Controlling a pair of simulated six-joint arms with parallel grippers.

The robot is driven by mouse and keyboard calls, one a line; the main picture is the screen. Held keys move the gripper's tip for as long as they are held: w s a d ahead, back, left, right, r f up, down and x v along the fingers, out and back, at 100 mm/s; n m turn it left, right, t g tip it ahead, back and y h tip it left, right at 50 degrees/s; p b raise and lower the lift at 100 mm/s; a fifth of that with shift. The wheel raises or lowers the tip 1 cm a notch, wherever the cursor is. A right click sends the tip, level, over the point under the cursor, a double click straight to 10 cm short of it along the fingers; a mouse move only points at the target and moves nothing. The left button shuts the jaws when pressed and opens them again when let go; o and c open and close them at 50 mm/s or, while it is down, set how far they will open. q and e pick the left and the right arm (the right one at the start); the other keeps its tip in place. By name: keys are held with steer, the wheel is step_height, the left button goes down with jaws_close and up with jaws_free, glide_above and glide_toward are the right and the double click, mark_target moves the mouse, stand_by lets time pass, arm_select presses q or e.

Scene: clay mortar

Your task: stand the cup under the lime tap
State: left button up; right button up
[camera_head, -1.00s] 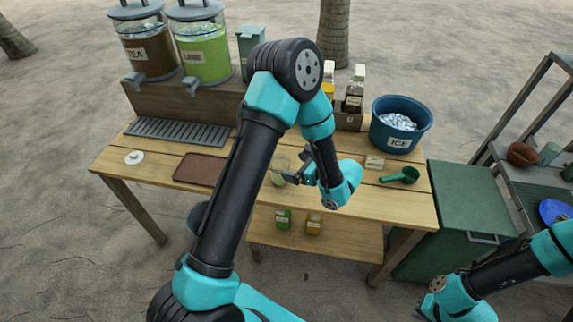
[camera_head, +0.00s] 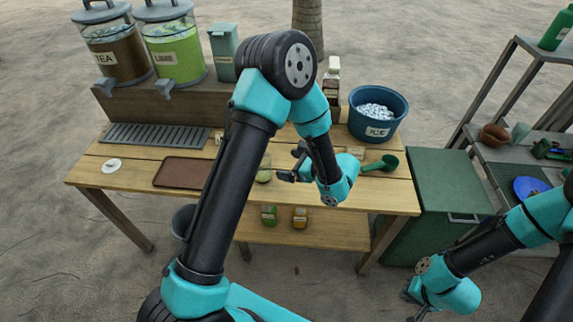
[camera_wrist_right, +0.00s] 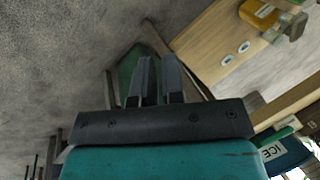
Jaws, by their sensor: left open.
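The clear cup (camera_head: 264,171) stands on the wooden table in the head view, partly hidden behind my left arm. Its contents are hard to make out. My left gripper (camera_head: 284,175) is open just to the right of the cup, apart from it. The lime dispenser (camera_head: 174,45), a glass jar of green liquid, stands on the raised wooden stand at the back left. Its grey tap (camera_head: 163,95) points forward over the dark slatted drip tray (camera_head: 150,136). My right gripper (camera_head: 411,298) is low at the front right; the right wrist view shows its empty fingers (camera_wrist_right: 158,62) slightly apart.
The tea dispenser (camera_head: 115,50) stands left of the lime one. A brown tray (camera_head: 182,173) and a white disc (camera_head: 111,165) lie at the table's left. An ice bucket (camera_head: 377,115) and green scoop (camera_head: 382,164) are at the right, near a green bin (camera_head: 446,190).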

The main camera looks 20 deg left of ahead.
steer(key=o, duration=1.7)
